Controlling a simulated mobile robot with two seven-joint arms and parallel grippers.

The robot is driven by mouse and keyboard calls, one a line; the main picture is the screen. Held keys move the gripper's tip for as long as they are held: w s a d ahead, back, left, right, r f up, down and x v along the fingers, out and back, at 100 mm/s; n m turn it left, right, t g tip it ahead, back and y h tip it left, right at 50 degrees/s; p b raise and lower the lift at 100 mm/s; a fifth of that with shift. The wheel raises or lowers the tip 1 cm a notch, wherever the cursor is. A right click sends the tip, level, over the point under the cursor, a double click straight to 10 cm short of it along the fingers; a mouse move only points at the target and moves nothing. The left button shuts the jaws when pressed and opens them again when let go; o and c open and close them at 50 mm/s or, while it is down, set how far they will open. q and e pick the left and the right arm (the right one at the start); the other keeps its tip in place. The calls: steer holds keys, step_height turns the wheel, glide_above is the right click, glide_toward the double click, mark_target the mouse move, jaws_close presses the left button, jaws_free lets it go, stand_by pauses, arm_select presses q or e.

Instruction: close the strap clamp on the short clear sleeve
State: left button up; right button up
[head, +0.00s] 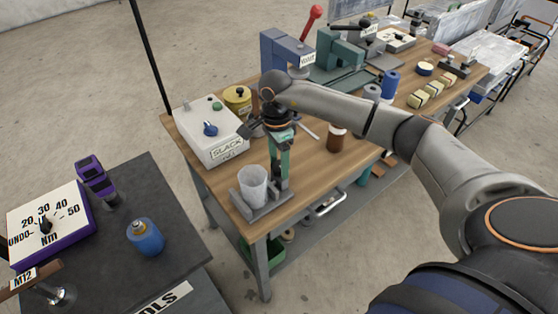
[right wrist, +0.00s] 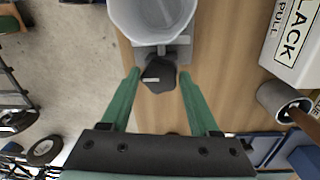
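A short clear sleeve (head: 253,187) stands upright at the near end of the wooden bench, in a grey holder (head: 262,212). In the right wrist view the sleeve (right wrist: 152,18) is at the top, cut off by the frame edge. A dark faceted knob (right wrist: 160,75) sits beside it on the grey holder. My right gripper (head: 281,182) points down just beside the sleeve. Its green fingers (right wrist: 159,76) are open on either side of the knob, with a small gap visible at each side. I cannot make out a separate strap band. My left gripper is not in view.
A white box labelled SLACK (head: 210,132) stands left of my gripper. A brown bottle (head: 337,137) and a yellow tin (head: 237,99) are nearby. Blue (head: 285,50) and green (head: 340,65) presses stand farther back. A dark cart (head: 110,235) is at the left.

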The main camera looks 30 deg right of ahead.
jaws_close()
steer(key=shift+m, duration=0.4)
steer(key=m, duration=0.4)
steer(key=shift+m, duration=0.4)
steer(key=m, duration=0.5)
steer(key=shift+d+y, duration=0.1)
steer(key=shift+y, duration=0.2)
steer(key=shift+m, duration=0.4)
steer(key=shift+o, duration=1.9)
jaws_free()
steer(key=shift+r, duration=0.1)
